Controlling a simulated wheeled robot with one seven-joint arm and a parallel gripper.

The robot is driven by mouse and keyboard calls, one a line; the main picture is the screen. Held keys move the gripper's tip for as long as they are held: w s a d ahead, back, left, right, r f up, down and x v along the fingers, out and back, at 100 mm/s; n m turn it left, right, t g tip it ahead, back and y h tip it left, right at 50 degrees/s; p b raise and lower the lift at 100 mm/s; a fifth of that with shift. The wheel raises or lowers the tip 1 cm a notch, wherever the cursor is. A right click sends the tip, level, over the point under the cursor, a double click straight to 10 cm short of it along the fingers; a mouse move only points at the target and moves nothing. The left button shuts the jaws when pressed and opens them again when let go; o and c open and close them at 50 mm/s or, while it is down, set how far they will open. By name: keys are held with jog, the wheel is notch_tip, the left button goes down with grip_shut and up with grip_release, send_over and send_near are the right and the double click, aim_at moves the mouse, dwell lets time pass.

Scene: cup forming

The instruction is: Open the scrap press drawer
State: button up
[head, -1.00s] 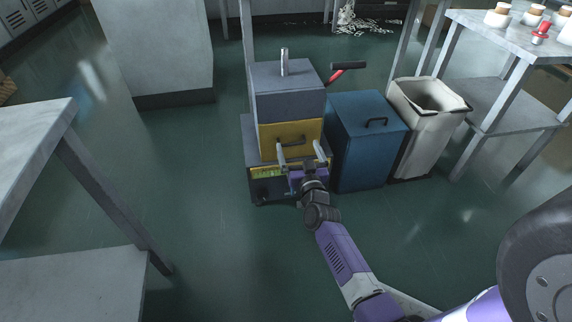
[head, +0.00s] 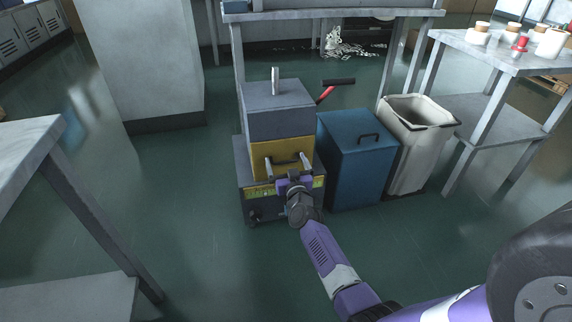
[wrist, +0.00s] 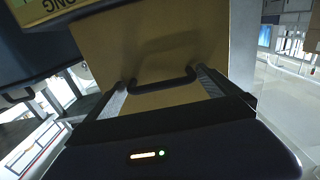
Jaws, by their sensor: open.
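The scrap press (head: 277,105) is a grey box on a dark base, with a yellow drawer (head: 264,148) in its front. The drawer looks closed. Its dark bar handle (head: 286,161) is on the drawer front and also shows in the wrist view (wrist: 162,84). My gripper (head: 286,164) is in front of the drawer with its fingers spread. In the wrist view the two fingers (wrist: 160,80) lie toward either end of the handle, and the handle runs between them. Whether the fingers touch the handle or the drawer face is unclear.
A blue bin (head: 358,165) with a lid handle stands right beside the press, and a white open bin (head: 411,150) stands beyond it. A red lever with a black grip (head: 338,83) sticks out from the press. Floor (head: 190,235) is clear at left.

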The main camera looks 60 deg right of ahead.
jog(key=c, duration=1.8)
jog(key=shift+s+d+p+v, duration=0.1)
jog(key=shift+p+v, duration=2.5)
jog(key=shift+v, duration=2.55)
jog(key=shift+s+d+p+v, duration=0.15)
jog(key=shift+p+v, duration=2.4)
jog(key=shift+v, duration=2.55)
jog(key=o, duration=1.8)
jog(key=shift+a, duration=0.1)
